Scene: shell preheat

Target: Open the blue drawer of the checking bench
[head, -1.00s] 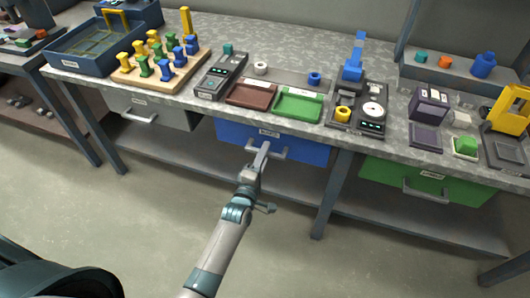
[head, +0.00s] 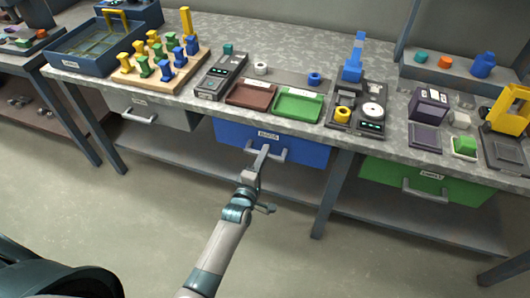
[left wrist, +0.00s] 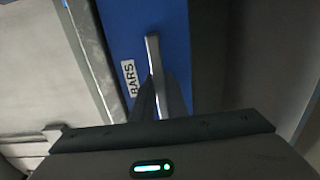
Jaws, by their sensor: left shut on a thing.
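The blue drawer (head: 300,149) hangs under the middle of the checking bench (head: 215,110), with a white label and a grey bar handle (head: 281,154). My left gripper (head: 262,152) reaches it from below and is shut on the left part of the handle. In the left wrist view the blue front (left wrist: 176,30) carries a label reading BARS, and the fingers (left wrist: 160,95) close around the handle bar (left wrist: 152,50). The drawer front stands slightly forward of the bench edge. My right gripper is not in view.
A grey drawer (head: 150,112) hangs to the left and a green drawer (head: 425,182) to the right. A bench leg (head: 332,195) stands between blue and green. A lower shelf (head: 200,155) runs behind. The floor in front is clear.

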